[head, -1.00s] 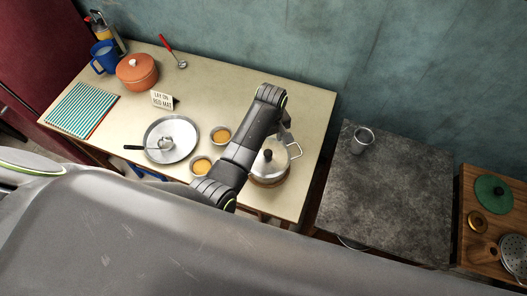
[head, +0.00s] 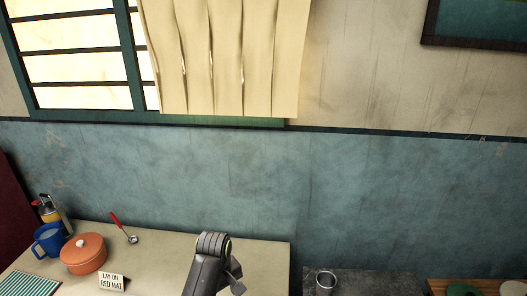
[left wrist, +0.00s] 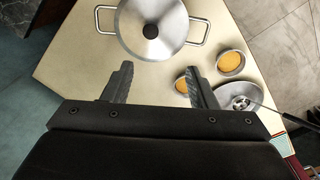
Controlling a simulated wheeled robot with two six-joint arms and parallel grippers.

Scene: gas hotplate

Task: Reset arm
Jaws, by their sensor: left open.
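My left gripper (left wrist: 160,84) is open and empty in the left wrist view, its two fingers apart. A silver lidded pot (left wrist: 172,28) with two wire handles and a dark knob lies just beyond the fingertips; I see no contact. In the head view my left arm rises at the bottom middle over the table (head: 165,262), and only part of its gripper end shows at the lower edge. The silver pot is out of the head view. My right gripper is in neither current view.
An orange pot (head: 82,256), blue mug (head: 47,240), red-handled ladle (head: 132,238) and sign (head: 112,282) stand at the table's left. Two small bowls with orange contents (left wrist: 230,62) and a metal plate (left wrist: 228,92) lie near my gripper.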

